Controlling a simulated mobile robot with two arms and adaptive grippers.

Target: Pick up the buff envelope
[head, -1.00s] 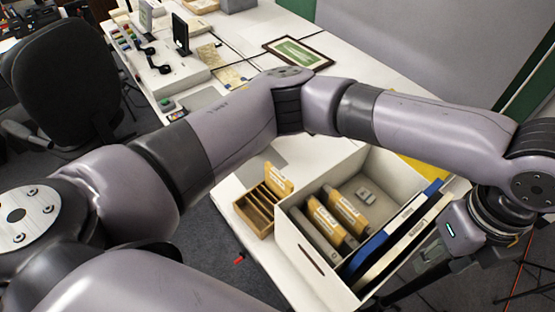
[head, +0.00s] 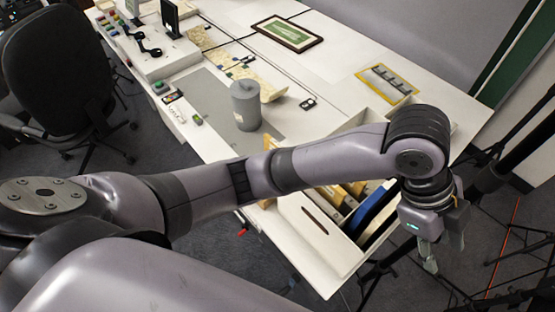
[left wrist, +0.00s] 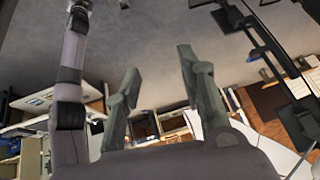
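Several buff upright items (head: 329,196) show in part inside a white archival box (head: 300,232) on the table in the head view. My left forearm covers much of the box, and I cannot tell which item is the buff envelope. My left gripper (head: 429,262) hangs to the right of the box, apart from it, over the floor. In the left wrist view its two fingers (left wrist: 160,64) are spread with nothing between them, so it is open and empty. My right gripper is not in view.
A blue folder (head: 374,212) stands in the box. A grey cylinder (head: 246,106), a green framed picture (head: 287,33) and a yellow-edged frame (head: 387,84) are on the table behind my arm. Black tripod legs (head: 500,150) stand at the right. A chair (head: 58,70) is at the left.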

